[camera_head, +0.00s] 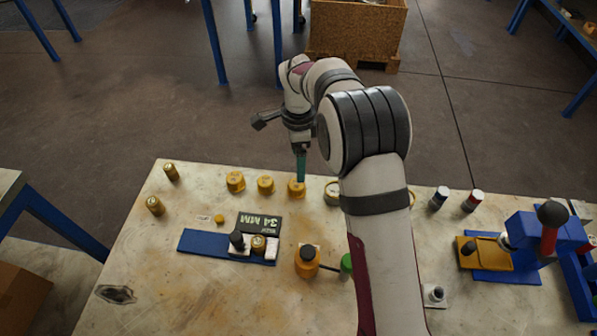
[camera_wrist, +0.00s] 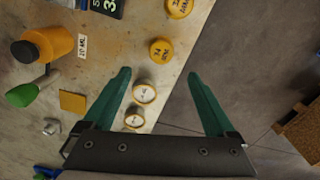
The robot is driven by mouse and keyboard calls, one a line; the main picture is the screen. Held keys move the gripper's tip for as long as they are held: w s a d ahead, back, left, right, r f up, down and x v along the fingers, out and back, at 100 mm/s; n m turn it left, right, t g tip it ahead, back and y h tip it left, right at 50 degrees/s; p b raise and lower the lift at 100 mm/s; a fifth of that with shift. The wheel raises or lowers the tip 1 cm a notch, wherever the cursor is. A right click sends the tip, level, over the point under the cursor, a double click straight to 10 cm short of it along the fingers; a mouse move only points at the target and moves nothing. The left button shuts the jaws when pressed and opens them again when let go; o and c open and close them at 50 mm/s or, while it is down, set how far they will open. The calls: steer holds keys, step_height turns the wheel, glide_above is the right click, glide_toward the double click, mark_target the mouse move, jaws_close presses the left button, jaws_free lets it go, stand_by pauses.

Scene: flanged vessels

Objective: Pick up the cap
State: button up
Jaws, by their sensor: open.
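Several round caps lie in a row along the table's far edge. A yellow cap (camera_head: 296,189) is right below my gripper (camera_head: 300,180); it also shows in the wrist view (camera_wrist: 161,50), just past the fingertips and between their lines. Two more yellow caps (camera_head: 235,181) (camera_head: 265,184) lie to its left. A pale-topped cap (camera_head: 332,190) is partly hidden by my arm; the wrist view shows it (camera_wrist: 144,93) with another pale one (camera_wrist: 134,120). My gripper (camera_wrist: 160,75) is open, its teal fingers apart and empty. Which cap is meant, I cannot tell.
A 34 MM sign (camera_head: 260,223) and a blue plate (camera_head: 200,243) with small parts lie left. A blue vise-like fixture (camera_head: 530,235) stands right. The floor lies beyond the table edge.

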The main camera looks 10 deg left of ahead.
mark_target(297, 187)
step_height(297, 187, down, 10)
steer(key=shift+w+f, duration=0.1)
steer(key=shift+f, duration=0.15)
steer(key=c, duration=1.4)
